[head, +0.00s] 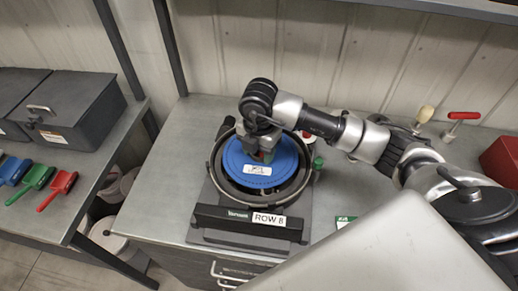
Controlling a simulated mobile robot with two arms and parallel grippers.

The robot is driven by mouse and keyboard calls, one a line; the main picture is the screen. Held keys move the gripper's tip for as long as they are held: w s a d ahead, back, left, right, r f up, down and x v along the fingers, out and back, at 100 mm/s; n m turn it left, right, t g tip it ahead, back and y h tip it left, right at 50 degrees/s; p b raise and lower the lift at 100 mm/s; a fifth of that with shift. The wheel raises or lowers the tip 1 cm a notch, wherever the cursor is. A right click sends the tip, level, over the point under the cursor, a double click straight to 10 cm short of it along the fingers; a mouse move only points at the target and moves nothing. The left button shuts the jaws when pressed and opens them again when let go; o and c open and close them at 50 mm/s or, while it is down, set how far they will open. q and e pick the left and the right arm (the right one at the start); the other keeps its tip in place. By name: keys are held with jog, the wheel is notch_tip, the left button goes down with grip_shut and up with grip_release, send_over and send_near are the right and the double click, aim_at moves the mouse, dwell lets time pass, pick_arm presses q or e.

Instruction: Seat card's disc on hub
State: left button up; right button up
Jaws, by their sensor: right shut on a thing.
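A blue disc (283,166) with a white label lies inside the round dark housing (222,185) of the seed meter, which stands on a dark base plate. The front bar of the meter carries a "ROW 8" label (269,219). My right gripper (263,153) points down over the disc's middle and is shut on the disc there; its fingers hide the hub and the exact grip. I cannot tell whether the disc sits fully on the hub. A green card (345,220) lies on the bench to the right, partly hidden. My left gripper is not in view.
Red, green and blue scoops (39,178) and dark cases (75,112) are on the left bench. A red-handled tool (462,117) and a red box (502,160) are at the back right. The bench left of the meter (175,190) is clear.

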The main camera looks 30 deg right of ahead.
jog(key=shift+f+b, duration=1.75)
jog(key=shift+f, duration=0.2)
dwell(2.5)
jog(key=o, duration=1)
jog(key=c, duration=0.3)
jog(key=shift+c, duration=0.2)
jog(key=shift+c, duration=1.2)
jog(key=shift+o, duration=1.2)
jog(key=shift+r, duration=0.1)
jog(key=shift+r+p, duration=3.35)
jog(key=shift+r, duration=1.35)
